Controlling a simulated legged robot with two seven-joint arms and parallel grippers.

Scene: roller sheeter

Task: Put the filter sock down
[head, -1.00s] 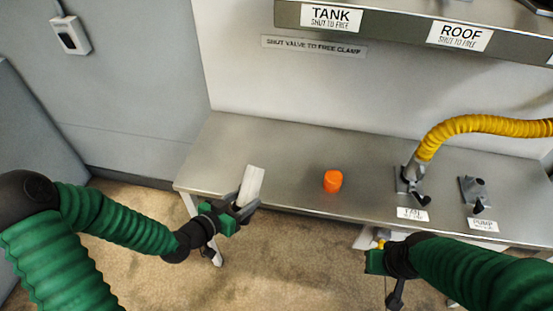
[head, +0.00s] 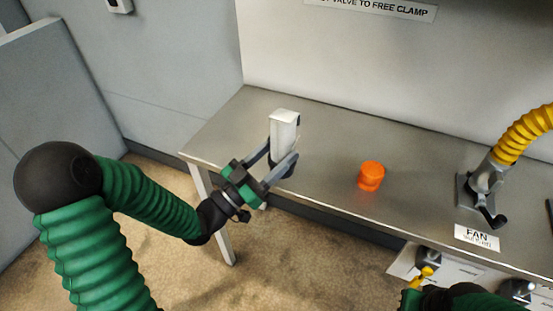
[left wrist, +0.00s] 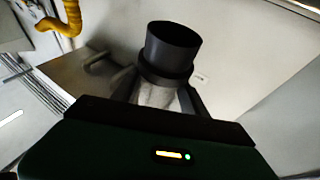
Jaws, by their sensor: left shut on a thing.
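The filter sock (head: 284,130) is a white sleeve with a dark collar at its lower end in the head view. My left gripper (head: 277,165) is shut on it, one finger on each side, and holds it near upright over the left part of the steel bench (head: 225,128). I cannot tell whether its lower end touches the bench. In the left wrist view, the dark round collar (left wrist: 168,50) and a little pale fabric show between the fingers. My right gripper (head: 412,300) shows only partly at the bottom edge; its fingers are not clear.
An orange knobbed piece (head: 371,176) stands on the bench right of the sock. Farther right, a yellow hose (head: 522,135) ends at a clamp (head: 484,190) by the FAN label (head: 477,238). A yellow handle (head: 425,272) sits below the bench edge. Bench between sock and orange piece is clear.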

